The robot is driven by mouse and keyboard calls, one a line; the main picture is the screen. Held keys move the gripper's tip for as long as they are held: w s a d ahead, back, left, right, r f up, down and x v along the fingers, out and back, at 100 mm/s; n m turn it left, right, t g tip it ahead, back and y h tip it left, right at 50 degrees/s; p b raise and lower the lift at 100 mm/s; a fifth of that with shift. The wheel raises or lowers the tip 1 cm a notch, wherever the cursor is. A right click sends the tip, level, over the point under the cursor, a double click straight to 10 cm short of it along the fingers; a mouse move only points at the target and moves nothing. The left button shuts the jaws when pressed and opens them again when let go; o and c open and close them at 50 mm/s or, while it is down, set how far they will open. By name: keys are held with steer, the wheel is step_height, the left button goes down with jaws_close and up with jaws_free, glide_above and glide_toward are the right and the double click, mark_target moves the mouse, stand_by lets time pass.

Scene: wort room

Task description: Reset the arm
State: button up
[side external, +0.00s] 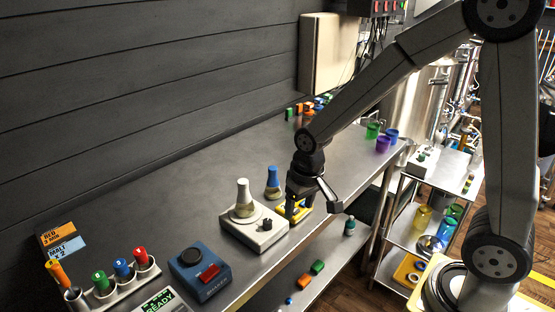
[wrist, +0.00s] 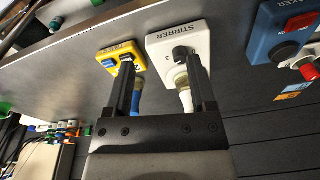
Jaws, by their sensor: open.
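My gripper (side external: 313,208) is open and empty, low over the steel bench (side external: 190,170) beside the white stirrer (side external: 268,240). In the wrist view its two fingers (wrist: 160,72) stand apart with nothing between them. A yellow device (side external: 304,212) sits close under the gripper, partly hidden by it; its blue button shows in the wrist view (wrist: 122,58). A pale flask with a yellowish band (side external: 243,190) stands upright on the stirrer. I cannot tell whether a finger touches the yellow device.
A blue shaker (side external: 200,273) with a red switch and a rack of colored-capped tubes (side external: 115,282) stand at the front left. Green, blue and purple cups (side external: 382,144) stand at the bench's far end. A wall box (side external: 325,52) hangs behind my arm. The middle back bench is clear.

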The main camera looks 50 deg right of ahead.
steer(key=s+n+t, duration=0.1)
steer(key=s+n, duration=0.1)
steer(key=s, duration=0.5)
steer(key=shift+s+d+f, duration=0.3)
steer(key=shift+d+f, duration=0.05)
steer(key=shift+d, duration=0.05)
